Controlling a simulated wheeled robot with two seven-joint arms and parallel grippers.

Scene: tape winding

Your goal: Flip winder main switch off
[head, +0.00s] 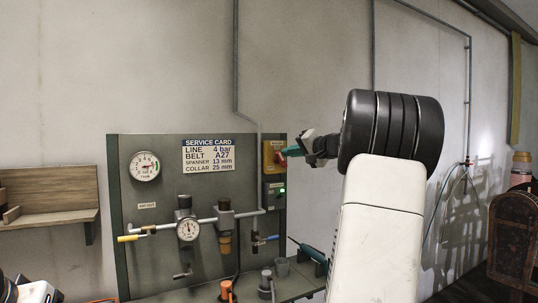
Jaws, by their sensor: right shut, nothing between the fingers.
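The main switch is a yellow box (270,165) with a red handle (280,157) at the upper right edge of the grey service panel. Below the yellow box, a dark box (274,192) shows a lit green lamp (282,191). Part of my left gripper (38,292) shows at the bottom left corner; its fingers are not visible.
The grey panel (150,215) carries a service card (209,155), a round dial (145,166), a gauge (188,230) and pipes. Tools stand on the ledge below, including an orange-handled one (226,290). A wooden shelf (50,220) hangs at left; a brown chest (510,240) stands at right.

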